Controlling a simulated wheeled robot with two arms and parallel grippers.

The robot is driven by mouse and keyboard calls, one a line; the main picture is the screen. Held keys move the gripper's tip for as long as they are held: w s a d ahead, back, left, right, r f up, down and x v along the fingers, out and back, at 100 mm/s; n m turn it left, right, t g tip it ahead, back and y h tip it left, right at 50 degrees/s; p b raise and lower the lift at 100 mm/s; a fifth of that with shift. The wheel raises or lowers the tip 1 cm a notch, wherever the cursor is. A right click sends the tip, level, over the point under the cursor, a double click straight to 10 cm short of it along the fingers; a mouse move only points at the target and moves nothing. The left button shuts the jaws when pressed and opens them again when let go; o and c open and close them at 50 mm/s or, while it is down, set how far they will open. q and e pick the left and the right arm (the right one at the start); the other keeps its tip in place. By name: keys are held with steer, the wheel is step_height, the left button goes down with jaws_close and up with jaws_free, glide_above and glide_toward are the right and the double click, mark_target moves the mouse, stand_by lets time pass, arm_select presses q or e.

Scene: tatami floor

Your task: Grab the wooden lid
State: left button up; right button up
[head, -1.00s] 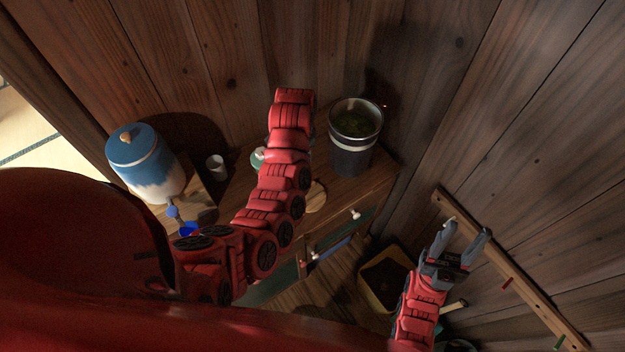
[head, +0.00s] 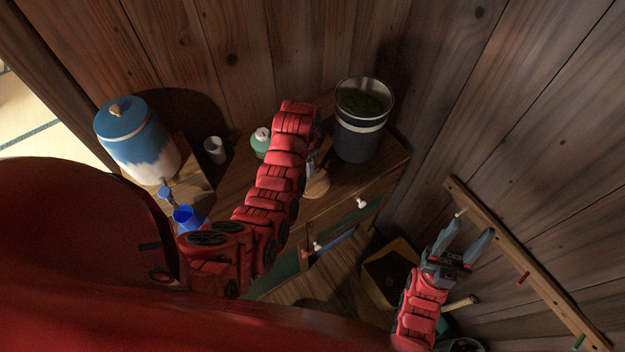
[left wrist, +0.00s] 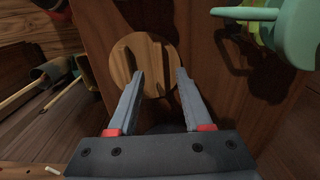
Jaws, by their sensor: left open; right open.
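The wooden lid (head: 317,184) is a pale round disc lying on the wooden cabinet, in front of the dark container. In the left wrist view the lid (left wrist: 148,52) lies flat beyond my left gripper (left wrist: 160,76), whose two fingers are apart with their tips over its near part. I cannot tell whether they touch it. In the head view my red left arm hides most of that gripper and part of the lid's surroundings. My right gripper (head: 474,226) is open and empty near the right wall.
A dark container with green contents (head: 361,120) stands behind the lid. A green pot (head: 261,143), a white cup (head: 214,150), a blue-and-white jar (head: 137,140) and a blue cup (head: 186,218) are left. A peg rail (head: 516,262) runs along the right wall.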

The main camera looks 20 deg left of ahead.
mark_target(312, 180)
arm_select(q)
steer(key=shift+s+a+f+p, duration=0.15)
steer(key=shift+f+p, duration=0.6)
steer(key=shift+f, duration=1.1)
jaws_close()
